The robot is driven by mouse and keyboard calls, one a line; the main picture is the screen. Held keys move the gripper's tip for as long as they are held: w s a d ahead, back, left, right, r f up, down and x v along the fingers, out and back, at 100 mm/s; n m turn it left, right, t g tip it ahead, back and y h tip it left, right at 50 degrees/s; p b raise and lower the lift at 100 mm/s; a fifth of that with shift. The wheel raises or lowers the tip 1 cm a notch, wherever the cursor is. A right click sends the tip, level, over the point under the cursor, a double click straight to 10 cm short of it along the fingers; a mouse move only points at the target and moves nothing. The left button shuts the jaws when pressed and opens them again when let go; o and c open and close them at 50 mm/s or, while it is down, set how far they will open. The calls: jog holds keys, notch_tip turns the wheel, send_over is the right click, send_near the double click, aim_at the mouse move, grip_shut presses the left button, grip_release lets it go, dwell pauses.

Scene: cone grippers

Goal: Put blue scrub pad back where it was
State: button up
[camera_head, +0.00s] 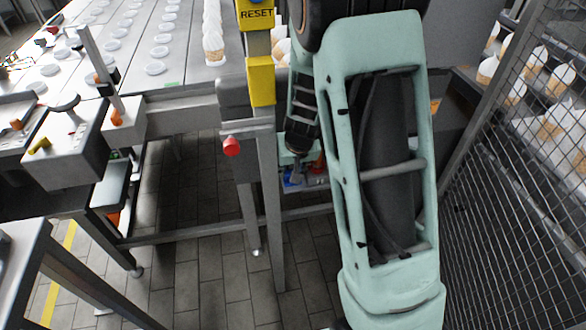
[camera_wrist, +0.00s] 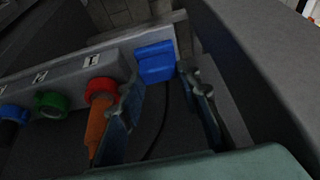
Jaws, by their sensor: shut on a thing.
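The blue scrub pad (camera_wrist: 155,62) shows in the wrist view as a bright blue block at the fingertips of my gripper (camera_wrist: 161,88). The fingers stand on either side of it and are shut on it, with a wide gap between them. The pad is in front of the end of a grey rack (camera_wrist: 66,72); I cannot tell whether it touches the rack.
The rack holds a red-collared orange tool (camera_wrist: 99,110) close to the left finger, a green ring (camera_wrist: 50,103) and a blue ring (camera_wrist: 13,112). A grey table leg (camera_head: 267,200) stands left of my arm. A wire mesh fence (camera_head: 520,170) is on the right.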

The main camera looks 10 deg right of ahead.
jog(key=o, duration=0.7)
jog(key=shift+r, duration=0.1)
jog(key=shift+s+a+r, duration=0.1)
jog(key=shift+r, duration=0.25)
jog(key=p+v, duration=0.5)
jog(key=v, duration=0.6)
jog(key=shift+s, duration=0.15)
jog(key=shift+r, duration=0.1)
